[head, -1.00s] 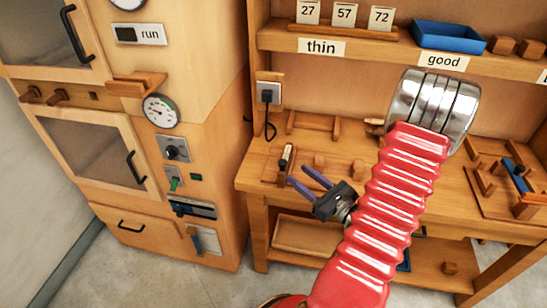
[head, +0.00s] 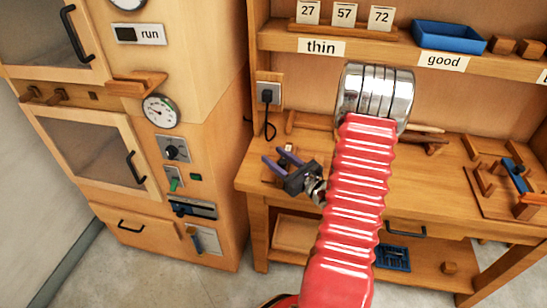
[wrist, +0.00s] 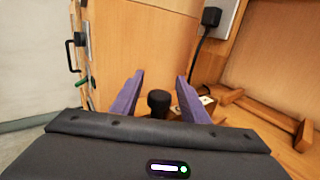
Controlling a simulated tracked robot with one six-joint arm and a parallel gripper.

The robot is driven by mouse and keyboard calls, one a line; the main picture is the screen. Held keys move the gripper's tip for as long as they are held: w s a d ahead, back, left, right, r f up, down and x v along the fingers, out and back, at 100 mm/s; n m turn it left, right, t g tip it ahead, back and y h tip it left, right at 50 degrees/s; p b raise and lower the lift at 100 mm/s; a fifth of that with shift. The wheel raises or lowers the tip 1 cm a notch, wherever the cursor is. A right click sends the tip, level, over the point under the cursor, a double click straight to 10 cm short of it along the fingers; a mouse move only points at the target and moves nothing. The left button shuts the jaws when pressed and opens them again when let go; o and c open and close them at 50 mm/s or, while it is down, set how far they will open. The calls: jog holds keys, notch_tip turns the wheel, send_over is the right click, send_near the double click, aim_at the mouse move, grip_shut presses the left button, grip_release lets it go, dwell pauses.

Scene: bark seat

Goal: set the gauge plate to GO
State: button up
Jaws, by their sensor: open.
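My gripper (head: 275,157) is open and empty over the left end of the workbench. In the wrist view its two purple fingers (wrist: 159,80) stand apart. A black knob (wrist: 159,103) shows in the gap between them; I cannot tell whether either finger touches it. Beside the knob is a small wooden piece with a pale label (wrist: 206,100), partly hidden by the right finger. In the head view a pale label (head: 289,148) shows just behind the gripper. No GO lettering is readable, and I cannot tell for certain which piece is the gauge plate.
The cabinet (head: 215,150) with doors and a dial (head: 160,111) stands left of the bench. A socket with a black plug (head: 268,94) is behind the gripper. A blue tray (head: 447,37) is on the shelf. A wooden fixture (head: 490,188) lies at the bench's right.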

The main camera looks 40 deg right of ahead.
jog(key=shift+w, duration=0.45)
grip_shut()
dwell(0.3)
